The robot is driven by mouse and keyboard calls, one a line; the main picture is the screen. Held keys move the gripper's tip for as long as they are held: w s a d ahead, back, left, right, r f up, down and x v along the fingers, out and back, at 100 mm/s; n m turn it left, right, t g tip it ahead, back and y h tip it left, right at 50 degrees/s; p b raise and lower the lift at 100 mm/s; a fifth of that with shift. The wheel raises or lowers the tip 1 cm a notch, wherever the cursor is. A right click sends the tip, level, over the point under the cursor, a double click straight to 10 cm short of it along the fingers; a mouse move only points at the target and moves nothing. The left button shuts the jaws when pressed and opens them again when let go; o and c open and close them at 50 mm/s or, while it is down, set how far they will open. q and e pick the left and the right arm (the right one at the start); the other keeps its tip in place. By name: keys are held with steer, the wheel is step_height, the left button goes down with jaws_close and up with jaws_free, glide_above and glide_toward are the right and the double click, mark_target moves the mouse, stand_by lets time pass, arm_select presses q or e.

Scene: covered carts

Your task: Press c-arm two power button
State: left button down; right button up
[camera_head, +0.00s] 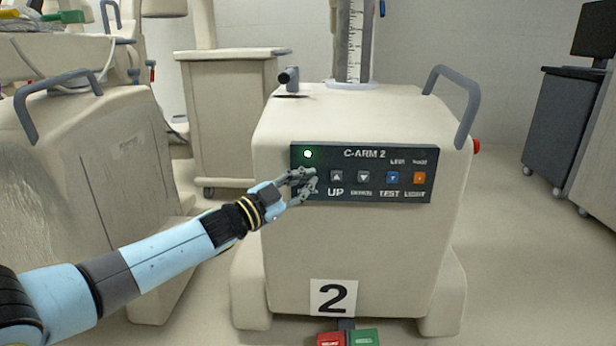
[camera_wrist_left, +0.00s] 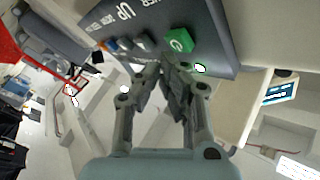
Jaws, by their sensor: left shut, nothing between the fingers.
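The C-arm 2 control panel (camera_head: 365,193) is a dark plate on the front of a cream cart (camera_head: 350,240) marked "2". A small round green light (camera_head: 308,154) glows at its upper left. My left gripper (camera_head: 309,178) is shut and empty in front of the panel's left end, below that light. It hides the spot left of the UP button (camera_head: 336,176). The left wrist view shows a green square power button (camera_wrist_left: 178,40) just beyond my shut fingertips (camera_wrist_left: 168,62); I cannot tell whether they touch it. My right gripper is not in view.
Down, test and orange buttons (camera_head: 419,177) sit farther right on the panel. A grey handle (camera_head: 457,100) and red knob (camera_head: 476,147) are on the cart's right side. Red and green pedals (camera_head: 363,338) lie at its foot. Another covered cart (camera_head: 95,170) stands at left.

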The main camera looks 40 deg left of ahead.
arm_select(q)
steer(key=s+d+p, duration=0.2)
steer(key=s, duration=0.1)
steer(key=s+d+p, duration=0.1)
steer(key=s, duration=0.1)
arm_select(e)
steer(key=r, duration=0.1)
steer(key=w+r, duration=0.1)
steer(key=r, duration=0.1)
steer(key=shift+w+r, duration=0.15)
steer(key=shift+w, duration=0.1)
